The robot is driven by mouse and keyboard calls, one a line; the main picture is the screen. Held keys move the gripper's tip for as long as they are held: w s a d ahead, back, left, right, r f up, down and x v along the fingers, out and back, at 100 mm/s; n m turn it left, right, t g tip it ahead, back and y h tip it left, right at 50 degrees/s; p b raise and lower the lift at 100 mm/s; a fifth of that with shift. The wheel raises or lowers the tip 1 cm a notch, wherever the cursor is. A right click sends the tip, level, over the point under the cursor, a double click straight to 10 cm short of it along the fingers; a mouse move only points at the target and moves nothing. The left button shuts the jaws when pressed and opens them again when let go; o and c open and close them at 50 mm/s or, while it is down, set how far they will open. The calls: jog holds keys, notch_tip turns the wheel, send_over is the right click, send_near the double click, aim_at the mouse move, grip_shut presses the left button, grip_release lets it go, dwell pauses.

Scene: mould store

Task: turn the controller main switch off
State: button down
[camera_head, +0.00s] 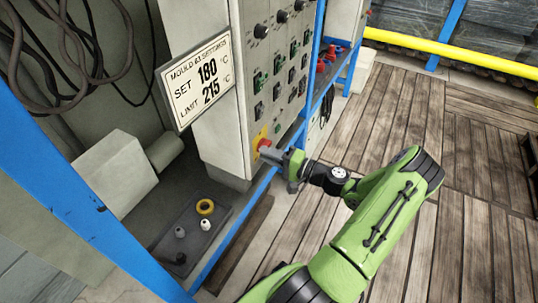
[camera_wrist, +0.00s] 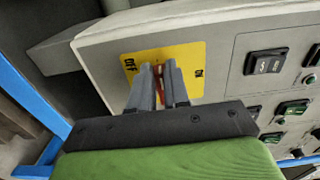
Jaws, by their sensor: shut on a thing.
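The controller (camera_head: 220,110) is a tall grey cabinet with knobs and rocker switches on its front. Its main switch is a red handle (camera_head: 264,144) on a yellow plate (camera_head: 256,138) low on that front. My gripper (camera_head: 272,151) is at the plate. In the wrist view my gripper (camera_wrist: 162,78) is shut on the red handle (camera_wrist: 158,70), mostly hidden between the fingers, so its angle is hard to tell.
A sign (camera_head: 196,82) reads "SET 180, LIMIT 215". Blue rack posts (camera_head: 70,190) frame the cabinet. A dark tray (camera_head: 170,222) with a yellow ring (camera_head: 205,207) and small parts lies on the shelf. The wooden floor (camera_head: 470,150) at right is clear.

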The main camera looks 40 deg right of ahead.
jog(key=shift+f, duration=0.1)
jog(key=c, duration=1.1)
grip_release()
jog(key=p+v, duration=0.2)
jog(key=v, duration=1.3)
jog(key=shift+s+p, duration=0.35)
jog(key=shift+s, duration=0.05)
jog(key=shift+d, duration=0.1)
